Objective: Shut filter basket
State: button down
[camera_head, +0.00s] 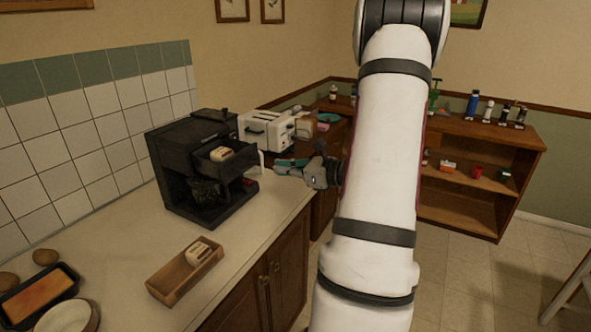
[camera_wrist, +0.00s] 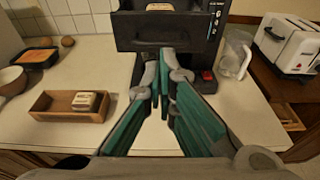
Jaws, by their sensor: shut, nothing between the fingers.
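The black coffee machine (camera_head: 190,175) stands on the counter against the tiled wall. Its filter basket (camera_head: 238,163) sticks out of the upper front like a drawer, with a cream and brown block (camera_head: 221,154) in it.
A wooden box (camera_wrist: 52,113) with a small labelled block (camera_wrist: 85,101) sits on the counter. A clear jug (camera_wrist: 236,54) stands right of the machine, with a white toaster (camera_wrist: 290,45) beyond. A baking pan (camera_head: 68,272) and bowl (camera_head: 88,312) are front left.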

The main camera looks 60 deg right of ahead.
jog(key=p, duration=0.1)
send_near(228, 156)
jog(key=f, duration=0.1)
jog(key=s, duration=0.1)
jog(key=f, duration=0.1)
jog(key=shift+s+d+f, duration=0.3)
jog(key=shift+d+f, duration=0.05)
jog(key=shift+f, duration=0.05)
jog(key=b+x, duration=0.2)
jog(key=x, duration=0.2)
jog(key=r+b+x, duration=0.1)
jog(key=b+x, duration=0.1)
jog(key=x, duration=0.1)
jog(key=r+b+x, duration=0.1)
jog(key=b+x, duration=0.1)
jog(key=x, duration=0.2)
jog(key=shift+w+a, duration=0.1)
jog(key=shift+w, duration=0.35)
jog(key=shift+w+r, duration=0.15)
jog(key=shift+w, duration=0.1)
jog(key=shift+s+r, duration=0.1)
